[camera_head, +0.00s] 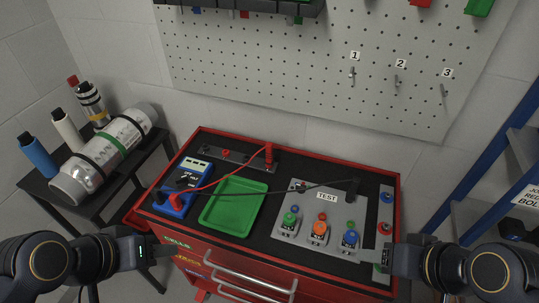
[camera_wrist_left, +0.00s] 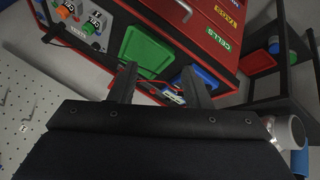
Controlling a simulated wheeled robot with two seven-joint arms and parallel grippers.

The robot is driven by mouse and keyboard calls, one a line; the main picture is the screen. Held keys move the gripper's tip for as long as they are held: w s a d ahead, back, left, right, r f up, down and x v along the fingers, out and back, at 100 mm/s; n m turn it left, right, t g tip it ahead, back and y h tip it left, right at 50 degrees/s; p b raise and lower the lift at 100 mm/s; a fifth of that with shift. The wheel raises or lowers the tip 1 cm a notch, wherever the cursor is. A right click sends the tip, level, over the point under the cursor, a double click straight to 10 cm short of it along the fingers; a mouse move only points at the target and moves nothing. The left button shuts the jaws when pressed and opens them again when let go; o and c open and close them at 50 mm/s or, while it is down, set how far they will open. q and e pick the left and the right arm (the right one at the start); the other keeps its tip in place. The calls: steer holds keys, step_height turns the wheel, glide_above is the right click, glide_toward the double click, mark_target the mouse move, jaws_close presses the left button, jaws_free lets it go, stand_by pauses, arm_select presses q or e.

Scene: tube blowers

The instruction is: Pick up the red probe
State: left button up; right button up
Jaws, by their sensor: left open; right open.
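The red probe (camera_head: 268,152) stands upright at the back of the red tool cart, on a dark strip. Its red cable (camera_head: 232,171) runs to the blue multimeter (camera_head: 182,187) at the cart's left. My left gripper (camera_head: 160,262) is open and empty at the cart's front left, well apart from the probe. In the left wrist view its open fingers (camera_wrist_left: 160,84) show with the green tray (camera_wrist_left: 150,48) and the blue multimeter (camera_wrist_left: 207,79) beyond them. My right gripper (camera_head: 384,257) is open and empty at the cart's front right corner.
The green tray (camera_head: 232,206) lies mid-cart. A side table (camera_head: 92,185) holds a cylinder and bottles. A pegboard (camera_head: 300,70) with numbered hooks hangs behind.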

arm_select(q)
steer(key=w+r+m, duration=0.1)
steer(key=w+r, duration=0.2)
steer(key=w, duration=0.6)
steer(key=m+g+y+b, duration=0.1)
steer(key=m+y+b, duration=0.1)
steer(key=m, duration=0.2)
glide_above(270, 150)
steer(key=s, duration=0.2)
steer(key=f, duration=0.9)
steer(key=shift+w+a+f, duration=0.1)
steer(key=shift+a+f, duration=0.1)
steer(key=shift+a, duration=0.1)
steer(key=shift+w+d+f, duration=0.25)
steer(key=shift+w+f, duration=0.05)
steer(key=shift+f, duration=0.35)
steer(key=x, duration=0.2)
steer(key=p+x, duration=0.1)
steer(key=x, duration=0.1)
steer(key=p+x, duration=0.1)
steer(key=x, duration=0.1)
steer(key=shift+w+a+f, duration=0.25)
steer(key=shift+w+a, duration=0.05)
steer(key=shift+w, duration=0.05)
jaws_close()
